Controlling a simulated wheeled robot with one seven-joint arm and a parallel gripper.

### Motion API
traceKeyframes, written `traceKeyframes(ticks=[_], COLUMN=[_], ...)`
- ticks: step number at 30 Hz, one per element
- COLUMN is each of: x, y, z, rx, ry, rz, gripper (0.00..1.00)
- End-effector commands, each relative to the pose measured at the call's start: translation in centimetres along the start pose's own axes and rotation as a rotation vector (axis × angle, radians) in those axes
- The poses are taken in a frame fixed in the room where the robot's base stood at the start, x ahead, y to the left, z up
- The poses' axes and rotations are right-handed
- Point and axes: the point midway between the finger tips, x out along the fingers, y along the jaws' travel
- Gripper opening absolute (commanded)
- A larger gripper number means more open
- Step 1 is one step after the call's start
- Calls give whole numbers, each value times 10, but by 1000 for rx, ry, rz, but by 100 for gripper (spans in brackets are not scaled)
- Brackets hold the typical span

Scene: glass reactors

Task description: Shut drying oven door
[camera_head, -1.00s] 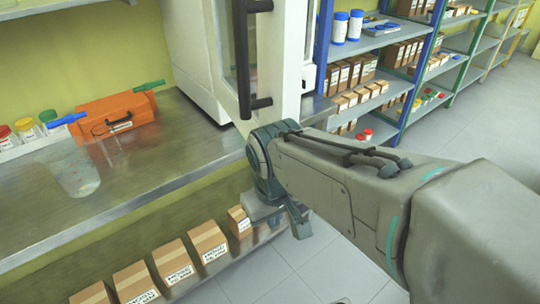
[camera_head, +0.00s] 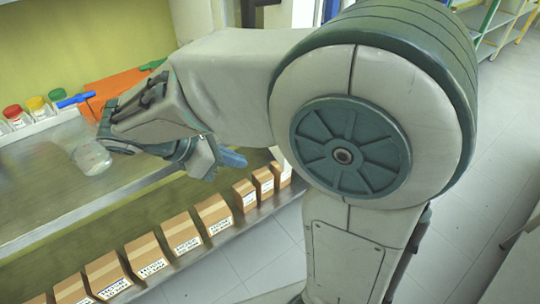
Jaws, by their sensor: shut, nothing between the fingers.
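The white drying oven (camera_head: 190,20) stands on the bench at the top of the view, mostly hidden behind my arm. Only a strip of its door (camera_head: 278,14) and part of a dark handle (camera_head: 248,12) show. I cannot tell from this how far the door stands open. My gripper (camera_head: 230,158) is shut and empty. It is in front of the bench edge, above the lower shelf of boxes, below and apart from the visible part of the door.
A glass beaker (camera_head: 92,158) stands on the bench close to my wrist. An orange box (camera_head: 105,88) and bottles with coloured caps (camera_head: 38,104) are behind it. Cardboard boxes (camera_head: 180,234) line the lower shelf. Floor (camera_head: 490,130) is open at right, with shelving (camera_head: 490,22) beyond.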

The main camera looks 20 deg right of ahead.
Motion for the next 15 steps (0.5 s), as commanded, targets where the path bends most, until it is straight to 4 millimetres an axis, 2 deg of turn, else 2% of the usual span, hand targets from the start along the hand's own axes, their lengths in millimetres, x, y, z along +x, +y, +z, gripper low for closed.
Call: traceKeyframes(ticks=[3, 7, 15], x=[27, 54, 78], y=[-1, -1, -1], z=[1, 0, 24], rx=[0, -1, 2], ry=[-1, 0, 3], rz=[-4, -3, -1], gripper=[0, 0, 0])
